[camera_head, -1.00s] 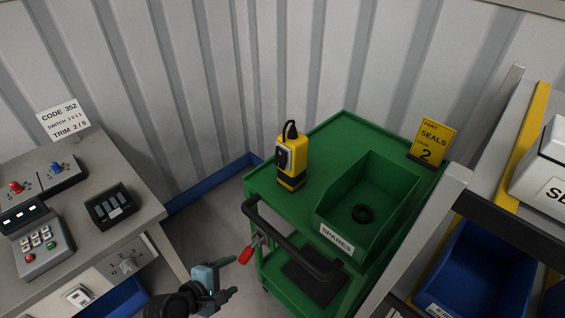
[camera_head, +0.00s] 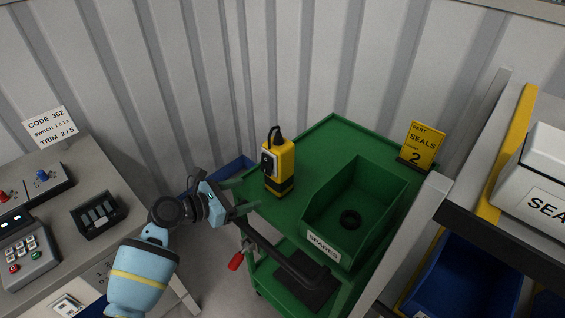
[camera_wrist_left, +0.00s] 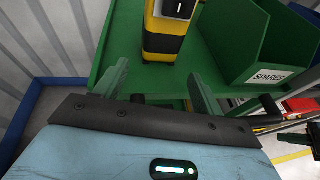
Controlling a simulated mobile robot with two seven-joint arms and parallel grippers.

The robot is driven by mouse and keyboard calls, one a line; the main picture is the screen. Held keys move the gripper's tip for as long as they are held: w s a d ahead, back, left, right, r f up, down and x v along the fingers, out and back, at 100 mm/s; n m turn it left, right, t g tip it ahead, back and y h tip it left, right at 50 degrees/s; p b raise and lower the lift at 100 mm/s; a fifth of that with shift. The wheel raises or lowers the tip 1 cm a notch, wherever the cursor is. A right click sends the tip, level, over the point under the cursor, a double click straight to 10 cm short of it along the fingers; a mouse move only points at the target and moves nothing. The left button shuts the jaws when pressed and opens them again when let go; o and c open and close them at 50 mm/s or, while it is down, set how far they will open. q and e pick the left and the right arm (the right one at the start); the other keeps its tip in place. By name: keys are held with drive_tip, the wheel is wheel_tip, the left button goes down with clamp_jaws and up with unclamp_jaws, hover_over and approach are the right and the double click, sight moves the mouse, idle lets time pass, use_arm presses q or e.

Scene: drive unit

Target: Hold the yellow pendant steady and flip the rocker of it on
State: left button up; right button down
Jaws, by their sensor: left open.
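The yellow pendant (camera_head: 282,163) stands upright on the top of the green cart (camera_head: 320,135), near its left edge.
The cart's black handle (camera_head: 285,262) runs just below my left gripper. A yellow SEALS sign (camera_head: 422,145) stands behind. A control desk (camera_head: 120,190) is left, a shelf right.

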sight(270, 184)
use_arm(q)
drive_tip(key=b+x, duration=0.3)
drive_tip(key=x, duration=0.3)
drive_tip(key=shift+r, duration=0.15)
drive_tip(key=shift+w+d, duration=0.85)
drive_tip(key=shift+d, duration=0.35)
drive_tip(key=shift+b+x, duration=0.3)
drive_tip(key=shift+x, duration=0.55)
use_arm(e)
drive_tip(key=shift+g, duration=0.5)
drive_tip(key=f, duration=0.1)
drive_tip(key=s+f, duration=0.1)
drive_tip(key=f, duration=0.1)
drive_tip(key=s+f, duration=0.1)
drive_tip(key=shift+s+f, duration=0.15)
drive_tip(key=shift+f, duration=0.05)
drive_tip(key=shift+s, duration=0.1)
use_arm(q)
drive_tip(key=c, duration=0.4)
drive_tip(key=shift+c, duration=0.6)
use_arm(e)
drive_tip(key=shift+s+f, duration=0.2)
drive_tip(key=shift+s, duration=0.2)
